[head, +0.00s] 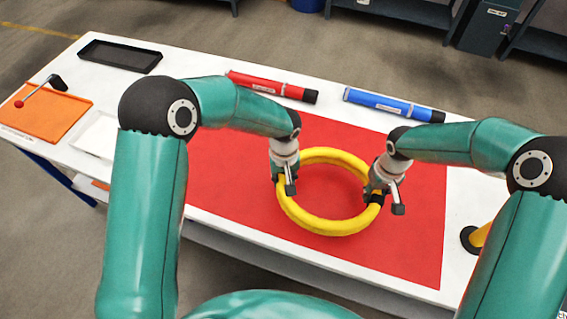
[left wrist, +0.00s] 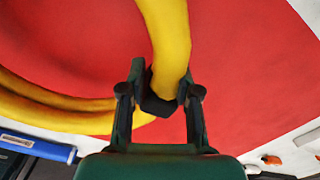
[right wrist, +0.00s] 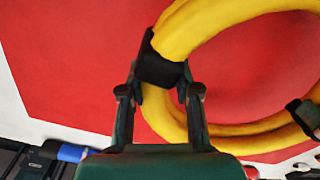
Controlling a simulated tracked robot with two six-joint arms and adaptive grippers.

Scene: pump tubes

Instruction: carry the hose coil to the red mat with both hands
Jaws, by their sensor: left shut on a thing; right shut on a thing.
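The yellow hose coil (head: 322,227) is a ring with black bands, over the red mat (head: 415,240) in the head view. My left gripper (head: 284,186) is shut on the coil's left side. In the left wrist view the yellow hose (left wrist: 171,40) passes between its fingers at a black band. My right gripper (head: 385,200) is shut on the coil's right side. In the right wrist view the hose (right wrist: 215,25) and a black band lie at its fingers. I cannot tell whether the coil touches the mat or is a little above it.
A red tube (head: 268,85) and a blue tube (head: 394,104) lie along the table's far edge. A black tray (head: 120,56) and an orange mat (head: 55,112) with a red-tipped lever are at the left. A yellow object with a black base (head: 473,238) stands at the right edge.

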